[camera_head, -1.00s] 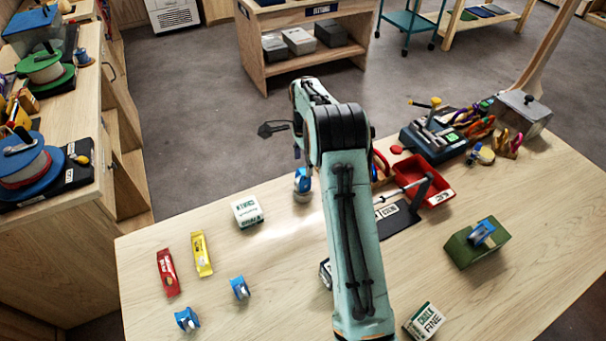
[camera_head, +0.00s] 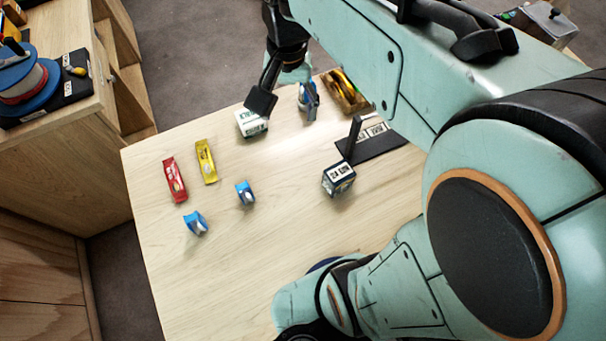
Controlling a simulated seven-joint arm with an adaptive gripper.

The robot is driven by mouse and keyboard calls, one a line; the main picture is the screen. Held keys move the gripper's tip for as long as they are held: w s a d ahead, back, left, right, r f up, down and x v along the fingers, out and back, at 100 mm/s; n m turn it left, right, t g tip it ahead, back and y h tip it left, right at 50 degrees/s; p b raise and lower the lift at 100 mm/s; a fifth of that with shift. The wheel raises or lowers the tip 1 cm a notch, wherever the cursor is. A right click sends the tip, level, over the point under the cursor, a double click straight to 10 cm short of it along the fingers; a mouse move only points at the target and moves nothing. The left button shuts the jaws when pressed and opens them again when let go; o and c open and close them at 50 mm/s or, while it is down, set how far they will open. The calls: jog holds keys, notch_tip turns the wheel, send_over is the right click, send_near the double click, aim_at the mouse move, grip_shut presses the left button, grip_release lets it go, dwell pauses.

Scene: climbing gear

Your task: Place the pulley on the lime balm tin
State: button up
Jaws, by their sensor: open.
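Two small blue pulley-like pieces with pale middles lie on the table: one (camera_head: 196,222) at front left and another (camera_head: 245,193) a little right and farther back. A third blue piece (camera_head: 308,103) stands near my gripper. I cannot tell which is the task's pulley. My gripper (camera_head: 282,98) is open above the table's far edge, with a dark finger in front of a white and green box (camera_head: 250,123); contact cannot be told. No lime balm tin can be made out for sure.
A red packet (camera_head: 174,180) and a yellow packet (camera_head: 205,162) lie at left. A black labelled board (camera_head: 375,140) and a dark upright bar (camera_head: 352,138) stand right of centre. My arm covers the right side. The front-left table is clear.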

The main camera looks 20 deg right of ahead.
jog(key=s+a+f+n, duration=0.1)
jog(key=s+n, duration=0.2)
jog(key=s, duration=0.3)
jog(key=s+a+f+n, duration=0.2)
jog(key=s+n, duration=0.1)
jog(key=s, duration=0.4)
jog(key=shift+s+a+f+n, duration=0.2)
jog(key=shift+s+a+n, duration=0.1)
